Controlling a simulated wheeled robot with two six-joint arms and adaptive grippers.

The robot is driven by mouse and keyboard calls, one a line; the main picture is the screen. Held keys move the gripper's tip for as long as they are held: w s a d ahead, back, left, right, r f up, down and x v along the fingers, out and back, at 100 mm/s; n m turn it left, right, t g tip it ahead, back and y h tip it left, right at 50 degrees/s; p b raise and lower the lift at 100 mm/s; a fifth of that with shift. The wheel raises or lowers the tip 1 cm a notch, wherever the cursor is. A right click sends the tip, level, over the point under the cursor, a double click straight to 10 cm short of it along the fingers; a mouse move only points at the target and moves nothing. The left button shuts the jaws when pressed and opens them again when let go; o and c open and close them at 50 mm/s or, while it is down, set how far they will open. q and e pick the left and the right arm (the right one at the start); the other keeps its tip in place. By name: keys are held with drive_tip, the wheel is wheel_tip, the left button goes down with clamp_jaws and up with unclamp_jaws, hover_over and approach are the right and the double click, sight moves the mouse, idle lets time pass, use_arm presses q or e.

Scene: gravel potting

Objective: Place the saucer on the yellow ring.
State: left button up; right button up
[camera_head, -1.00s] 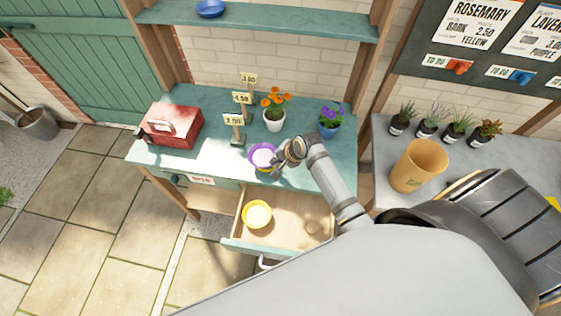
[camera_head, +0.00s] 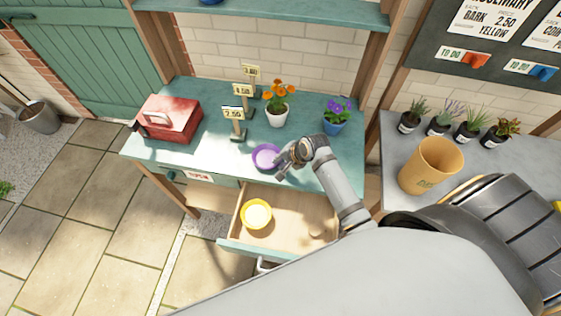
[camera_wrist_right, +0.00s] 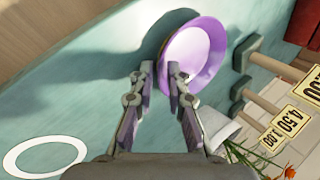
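A purple saucer (camera_head: 265,157) is on the teal table near its front edge; it also shows in the right wrist view (camera_wrist_right: 200,55). My right gripper (camera_head: 281,164) is just right of the saucer. In the right wrist view its two fingers (camera_wrist_right: 162,78) stand apart with a gap between them, and one fingertip overlaps the saucer's rim; I cannot tell if it touches. A yellow bowl-like saucer (camera_head: 256,214) sits in the open drawer. No yellow ring shows clearly; a white ring (camera_wrist_right: 45,157) lies on the table. My left gripper is not in view.
The open drawer (camera_head: 290,215) juts out below the table's front edge. The front-left table top is clear.

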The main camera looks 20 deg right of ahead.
drive_tip(key=shift+r, duration=0.15)
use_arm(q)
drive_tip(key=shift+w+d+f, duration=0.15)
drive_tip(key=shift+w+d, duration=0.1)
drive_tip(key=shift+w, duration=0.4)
use_arm(e)
drive_tip(key=v, duration=1.2)
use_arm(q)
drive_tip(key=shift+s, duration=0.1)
